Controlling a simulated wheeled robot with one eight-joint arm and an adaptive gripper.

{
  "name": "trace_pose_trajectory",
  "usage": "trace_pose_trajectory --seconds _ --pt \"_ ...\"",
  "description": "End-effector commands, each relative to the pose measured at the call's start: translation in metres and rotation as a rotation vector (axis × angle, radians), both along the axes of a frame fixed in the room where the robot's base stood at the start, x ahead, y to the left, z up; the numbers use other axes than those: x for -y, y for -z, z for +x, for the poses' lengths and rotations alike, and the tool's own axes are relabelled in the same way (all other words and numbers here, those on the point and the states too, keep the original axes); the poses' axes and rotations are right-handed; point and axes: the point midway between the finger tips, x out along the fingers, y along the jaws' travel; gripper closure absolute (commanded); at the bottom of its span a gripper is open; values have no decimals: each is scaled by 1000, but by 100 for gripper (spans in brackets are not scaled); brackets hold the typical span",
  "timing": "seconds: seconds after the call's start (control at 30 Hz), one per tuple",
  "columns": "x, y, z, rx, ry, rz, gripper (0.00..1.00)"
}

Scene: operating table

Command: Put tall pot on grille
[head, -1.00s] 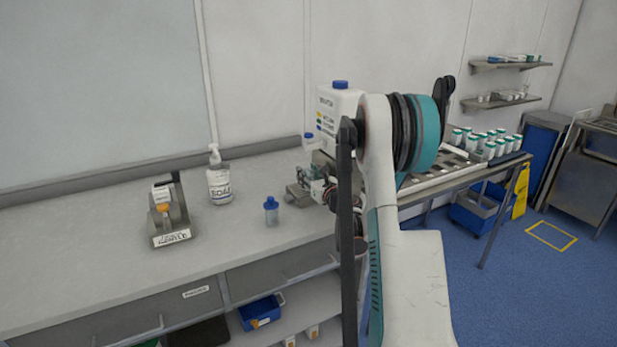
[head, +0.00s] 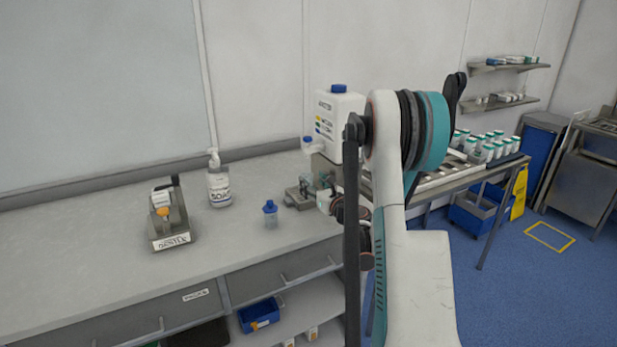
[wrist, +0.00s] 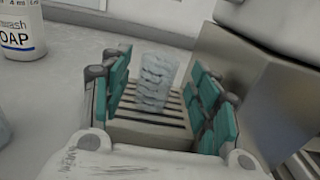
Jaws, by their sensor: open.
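A tall clear pot (wrist: 155,80), ribbed and translucent, stands upright on a slatted metal grille (wrist: 125,118) in the wrist view. My gripper (wrist: 160,97) is open, with its teal finger pads on either side of the pot and visible gaps between pads and pot. In the head view my gripper (head: 325,197) is beside the dispenser's base, partly hidden by my arm. The grille's stand (head: 296,197) shows to its left there; the pot is too small to make out clearly.
A large white bottle (head: 340,120) with a blue cap stands behind the grille. A grey metal wall (wrist: 225,70) rises close on the right. A soap bottle (head: 219,184) and blue-capped pot (head: 270,214) stand to the left.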

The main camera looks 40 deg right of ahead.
Motion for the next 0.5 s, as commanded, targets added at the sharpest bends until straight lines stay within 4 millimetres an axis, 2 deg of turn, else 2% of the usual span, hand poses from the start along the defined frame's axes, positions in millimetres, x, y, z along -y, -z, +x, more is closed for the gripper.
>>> trace_pose_trajectory --seconds 0.03,0.2,0.33,0.5 --pt "-2 -3 -12 0 2 0 44" --pt "-10 -2 -44 0 2 0 44" --pt "-14 -1 -61 0 1 0 44" --pt "-17 0 -72 0 1 0 44"
